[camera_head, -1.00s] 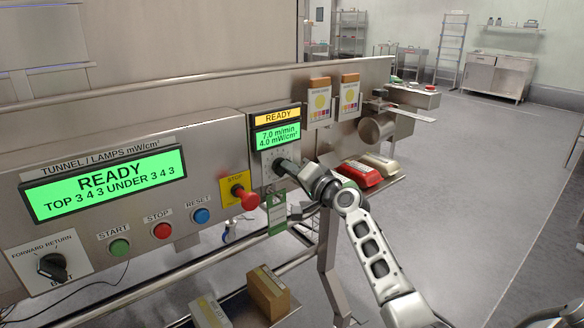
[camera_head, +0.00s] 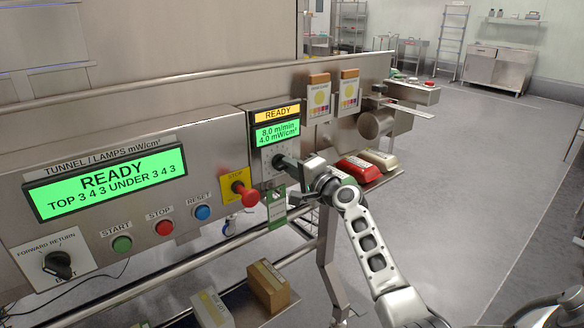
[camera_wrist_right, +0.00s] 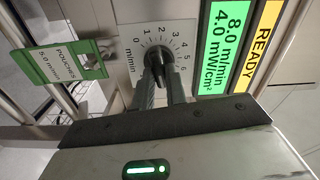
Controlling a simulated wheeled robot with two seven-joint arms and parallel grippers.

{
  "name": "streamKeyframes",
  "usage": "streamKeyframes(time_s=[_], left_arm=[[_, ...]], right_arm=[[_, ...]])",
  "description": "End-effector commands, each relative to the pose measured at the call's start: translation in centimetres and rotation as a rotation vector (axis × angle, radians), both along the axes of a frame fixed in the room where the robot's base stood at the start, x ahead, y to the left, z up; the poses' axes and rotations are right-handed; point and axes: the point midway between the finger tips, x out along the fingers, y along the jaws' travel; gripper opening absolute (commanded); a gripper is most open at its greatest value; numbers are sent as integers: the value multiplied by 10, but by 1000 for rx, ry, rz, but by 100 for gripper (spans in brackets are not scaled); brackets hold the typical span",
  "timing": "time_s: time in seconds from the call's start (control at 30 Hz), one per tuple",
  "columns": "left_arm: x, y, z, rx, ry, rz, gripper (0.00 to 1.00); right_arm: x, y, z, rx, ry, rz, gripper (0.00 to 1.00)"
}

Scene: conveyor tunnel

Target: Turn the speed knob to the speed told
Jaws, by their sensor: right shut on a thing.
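The speed knob (camera_wrist_right: 157,60) is small and black, on a white dial plate (camera_wrist_right: 126,45) with numbers and the mark m/min. My right gripper (camera_wrist_right: 158,88) is shut on the knob, one finger on each side of it. A green tag (camera_wrist_right: 75,60) beside the dial reads 5.0 m/min, with a word like POUCHES. My left gripper is not in view.
A red stop button (camera_head: 243,192) on a yellow plate sits close left of the gripper. The large display (camera_head: 105,183) reads READY. Green, red and blue buttons (camera_head: 163,228) and a black selector (camera_head: 58,265) lie further left. Packs (camera_head: 357,170) lie on a shelf behind my right arm.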

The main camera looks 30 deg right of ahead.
Motion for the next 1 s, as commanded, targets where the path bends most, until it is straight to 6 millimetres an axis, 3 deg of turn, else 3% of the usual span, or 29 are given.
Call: streamKeyframes(time_s=[0.2,0.23,0.3,0.67,0.77,1.0], left_arm=[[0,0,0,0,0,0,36],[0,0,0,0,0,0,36],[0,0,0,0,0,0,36],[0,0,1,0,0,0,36],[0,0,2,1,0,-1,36],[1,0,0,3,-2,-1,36]], right_arm=[[0,0,-1,0,2,1,0],[0,0,-1,0,2,1,22],[0,0,-1,-1,2,1,35],[-5,-1,-1,-1,2,0,35],[-18,-2,-1,-4,2,-1,35],[-74,-6,-3,-4,5,-1,35]])
